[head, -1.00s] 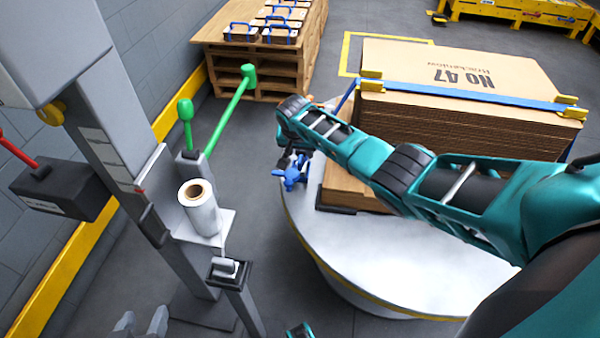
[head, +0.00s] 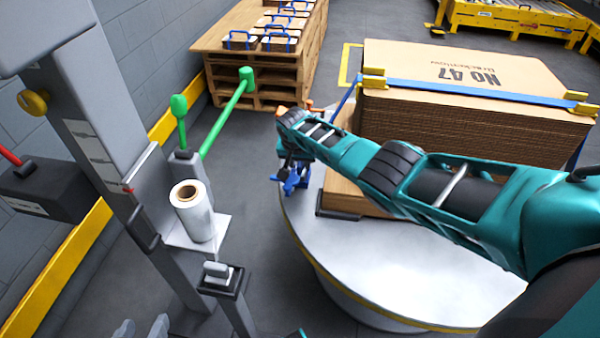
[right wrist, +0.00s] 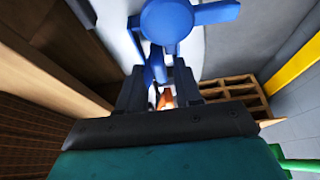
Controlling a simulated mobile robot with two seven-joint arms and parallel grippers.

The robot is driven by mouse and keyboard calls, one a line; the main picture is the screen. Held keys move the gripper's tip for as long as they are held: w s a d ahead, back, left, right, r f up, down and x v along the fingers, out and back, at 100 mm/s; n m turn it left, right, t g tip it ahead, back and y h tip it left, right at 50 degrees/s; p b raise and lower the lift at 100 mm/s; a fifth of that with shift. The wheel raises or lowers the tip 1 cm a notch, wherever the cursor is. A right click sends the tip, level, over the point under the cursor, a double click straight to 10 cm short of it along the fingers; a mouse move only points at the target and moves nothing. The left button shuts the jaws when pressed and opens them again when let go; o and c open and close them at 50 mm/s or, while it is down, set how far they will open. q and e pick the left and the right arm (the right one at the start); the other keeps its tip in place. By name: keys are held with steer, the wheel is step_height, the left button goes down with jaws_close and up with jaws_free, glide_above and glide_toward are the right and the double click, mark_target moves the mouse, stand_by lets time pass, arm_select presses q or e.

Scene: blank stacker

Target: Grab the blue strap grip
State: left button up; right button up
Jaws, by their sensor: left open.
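The blue strap grip (head: 290,182) is at the left edge of the round turntable, beside the cardboard stack. My right gripper (head: 288,163) is right at it, largely hidden by its own wrist. In the right wrist view, blue parts of the grip (right wrist: 167,22) stand in front of and between the two dark fingers (right wrist: 158,90). The fingers are apart, but whether they press on the blue part is unclear.
A strapped cardboard stack (head: 470,125) sits on the turntable (head: 400,270). A wrapping column (head: 110,165) with a film roll (head: 193,210) and green-ended levers (head: 228,112) stands to the left. A wooden pallet stack (head: 255,72) with blue-handled blocks is behind. Open floor lies between.

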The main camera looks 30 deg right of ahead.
jaws_close()
stand_by(0.6)
